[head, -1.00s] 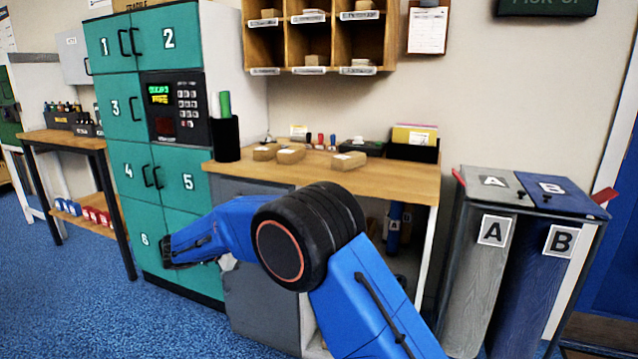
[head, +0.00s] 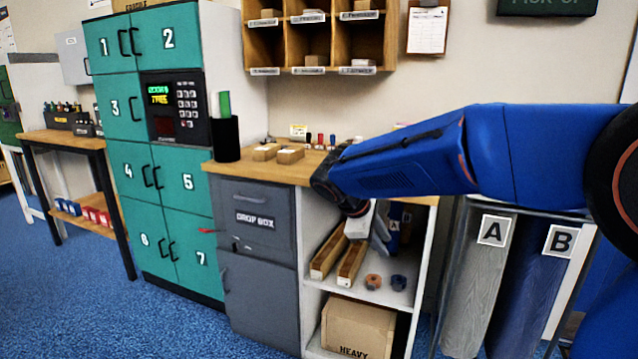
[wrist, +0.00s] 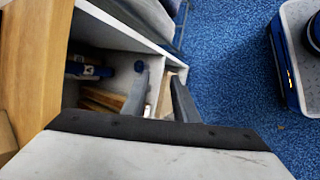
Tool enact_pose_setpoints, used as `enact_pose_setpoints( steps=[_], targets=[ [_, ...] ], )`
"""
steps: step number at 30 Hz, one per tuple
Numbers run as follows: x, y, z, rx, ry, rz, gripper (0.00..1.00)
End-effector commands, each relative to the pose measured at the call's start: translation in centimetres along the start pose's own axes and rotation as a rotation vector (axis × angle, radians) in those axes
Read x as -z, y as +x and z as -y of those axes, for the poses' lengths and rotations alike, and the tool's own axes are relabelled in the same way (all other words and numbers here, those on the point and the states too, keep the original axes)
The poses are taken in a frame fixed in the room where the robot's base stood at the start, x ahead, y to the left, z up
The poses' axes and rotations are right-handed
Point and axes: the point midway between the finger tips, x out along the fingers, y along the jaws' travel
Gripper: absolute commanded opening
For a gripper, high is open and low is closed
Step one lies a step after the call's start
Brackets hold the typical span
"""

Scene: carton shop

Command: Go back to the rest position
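My gripper (head: 368,240) hangs in front of the open shelf unit (head: 425,255), just below the worktop edge, pointing down. Its two grey fingers are apart and I see nothing held between them. In the wrist view the gripper (wrist: 160,100) also shows two separate fingers above the shelf area. My blue arm reaches in from the right in the head view and hides part of the worktop (head: 235,167) and the tops of the bins.
Teal lockers (head: 125,100) stand at the left with doors shut. The grey drop box (head: 255,218) is left of the shelves. Long cartons (head: 350,262) lie on the upper shelf, a heavy box (head: 355,325) below. Bins A (head: 475,280) and B (head: 535,285) stand right. Blue floor is clear in front.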

Motion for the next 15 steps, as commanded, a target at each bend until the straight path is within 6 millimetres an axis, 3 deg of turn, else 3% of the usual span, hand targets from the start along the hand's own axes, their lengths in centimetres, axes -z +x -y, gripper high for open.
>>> enact_pose_setpoints(
  steps=[1,6,15],
  targets=[
    [-2.1,0.0,0.6,0.020,0.048,-0.014,0.27],
    [-7.4,0.2,3.2,0.090,0.204,-0.061,0.27],
    [-15.0,0.4,9.1,0.201,0.490,-0.145,0.27]
  ],
)
